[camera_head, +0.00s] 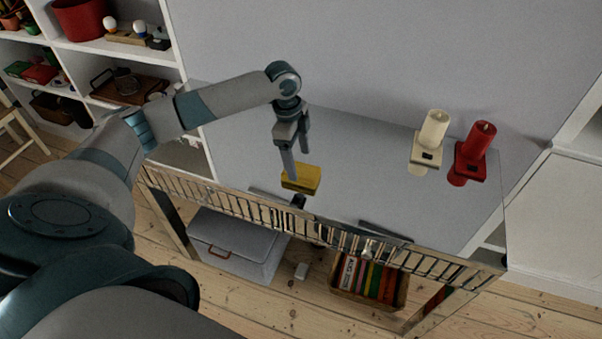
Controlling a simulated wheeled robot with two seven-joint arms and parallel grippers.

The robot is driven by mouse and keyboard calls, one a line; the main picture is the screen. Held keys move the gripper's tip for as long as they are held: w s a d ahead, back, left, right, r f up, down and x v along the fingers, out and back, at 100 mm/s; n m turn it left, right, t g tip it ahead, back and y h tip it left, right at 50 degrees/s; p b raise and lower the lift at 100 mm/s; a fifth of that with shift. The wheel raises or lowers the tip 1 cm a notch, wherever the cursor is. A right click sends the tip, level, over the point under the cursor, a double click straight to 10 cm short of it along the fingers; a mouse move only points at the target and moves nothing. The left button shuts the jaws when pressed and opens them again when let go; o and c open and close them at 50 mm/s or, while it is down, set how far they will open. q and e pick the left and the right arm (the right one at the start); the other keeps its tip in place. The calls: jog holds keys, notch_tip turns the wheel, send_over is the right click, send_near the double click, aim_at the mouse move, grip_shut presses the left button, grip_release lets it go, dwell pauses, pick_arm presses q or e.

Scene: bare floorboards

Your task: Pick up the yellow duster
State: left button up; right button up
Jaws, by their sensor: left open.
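The yellow duster (304,179) is a small block-like yellow thing lying on the shiny grey tabletop (365,165). My left gripper (298,165) points down over it with its fingers apart. The nearer finger overlaps the duster's left end in the picture. I cannot tell whether it touches the duster. Nothing shows held between the fingers. My right gripper is out of view.
A cream candle (434,128) and a red candle (479,140) stand in holders at the table's right. Dark flat items lie along the front edge. Below are a lidded grey box (235,240) and a crate of books (368,282). Shelves stand at left.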

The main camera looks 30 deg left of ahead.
aim_at(300, 170)
pick_arm(q)
jog(key=f, duration=0.2)
jog(key=f+p, duration=0.1)
jog(key=f, duration=0.1)
jog(key=shift+w+d, duration=0.1)
jog(key=shift+d, duration=0.1)
jog(key=shift+f+p, duration=0.3)
jog(key=shift+f, duration=0.1)
jog(key=c, duration=1)
jog(key=shift+c, duration=0.6)
